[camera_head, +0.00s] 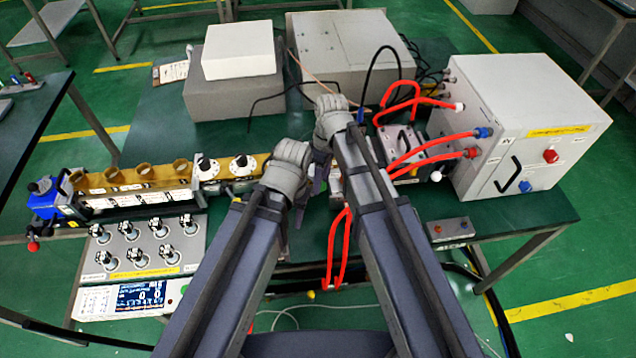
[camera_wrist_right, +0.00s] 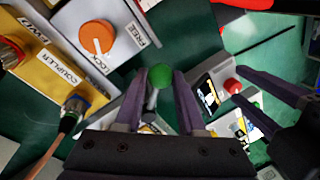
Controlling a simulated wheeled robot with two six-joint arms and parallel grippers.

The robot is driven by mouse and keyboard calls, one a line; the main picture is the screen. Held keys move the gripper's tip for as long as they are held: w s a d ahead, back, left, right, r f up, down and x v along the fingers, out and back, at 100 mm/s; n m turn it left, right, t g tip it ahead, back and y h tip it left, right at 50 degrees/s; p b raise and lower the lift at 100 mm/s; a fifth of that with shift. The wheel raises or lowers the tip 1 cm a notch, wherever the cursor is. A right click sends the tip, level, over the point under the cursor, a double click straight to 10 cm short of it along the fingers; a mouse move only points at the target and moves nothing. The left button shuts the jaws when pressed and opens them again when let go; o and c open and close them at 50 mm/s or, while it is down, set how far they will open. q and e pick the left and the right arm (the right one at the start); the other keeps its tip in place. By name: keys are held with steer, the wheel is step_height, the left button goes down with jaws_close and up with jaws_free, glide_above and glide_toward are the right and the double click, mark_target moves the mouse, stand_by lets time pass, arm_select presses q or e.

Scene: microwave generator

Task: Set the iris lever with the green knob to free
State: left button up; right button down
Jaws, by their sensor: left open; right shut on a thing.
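The green knob (camera_wrist_right: 161,76) tops a short metal lever stem (camera_wrist_right: 152,101) in the right wrist view. My right gripper (camera_wrist_right: 158,78) has its two purple fingers on either side of the knob and is shut on it. I cannot read any marking for the green-knobbed lever.
An orange knob (camera_wrist_right: 97,37) sits on a plate marked LOCK and FREE. A yellow COUPLER piece (camera_wrist_right: 58,80) and a cable lie left of my right gripper. A red button (camera_wrist_right: 232,86) is close to my left fingers. Red hoses (camera_head: 433,147) run to the white cabinet (camera_head: 520,105).

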steer(key=shift+w+d+n+h, duration=0.25)
steer(key=shift+w+n, duration=0.2)
steer(key=shift+n, duration=0.5)
steer(key=shift+w+d+n+h, duration=0.15)
steer(key=shift+w+d+n, duration=0.2)
steer(key=shift+n, duration=0.6)
steer(key=shift+w+a, duration=0.1)
steer(key=c, duration=0.5)
jaws_free()
steer(key=r+p, duration=0.2)
steer(key=w+r+p, duration=0.1)
steer(key=r+p, duration=0.4)
steer(key=shift+w+r+p, duration=0.2)
steer(key=shift+r+p, duration=0.15)
